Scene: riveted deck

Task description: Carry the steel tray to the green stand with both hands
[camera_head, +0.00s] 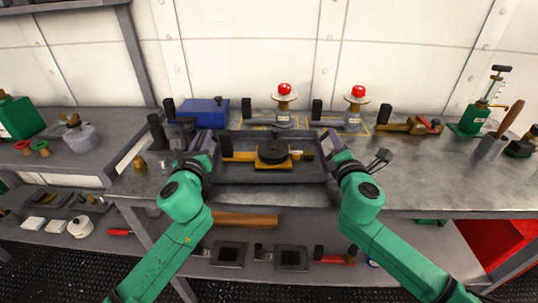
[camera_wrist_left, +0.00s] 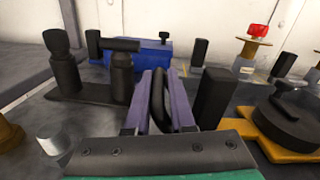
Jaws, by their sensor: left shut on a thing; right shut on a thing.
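The dark steel tray (camera_head: 270,176) is in front of me at the middle of the bench. It carries a yellow-brown fixture (camera_head: 240,157) with a black disc (camera_head: 272,152) on it. My left gripper (camera_head: 205,141) is shut on the tray's left end; in the left wrist view its purple fingers (camera_wrist_left: 160,88) are on either side of a black handle (camera_wrist_left: 159,104). My right gripper (camera_head: 336,144) is shut at the tray's right end. The tray looks level; whether it touches the bench is unclear. I cannot pick out the green stand for certain.
Behind the tray are a blue box (camera_head: 203,112) and two red-topped devices (camera_head: 284,92) (camera_head: 357,96). Bare bench top (camera_head: 430,170) shows right of the tray. A lower shelf holds several tools.

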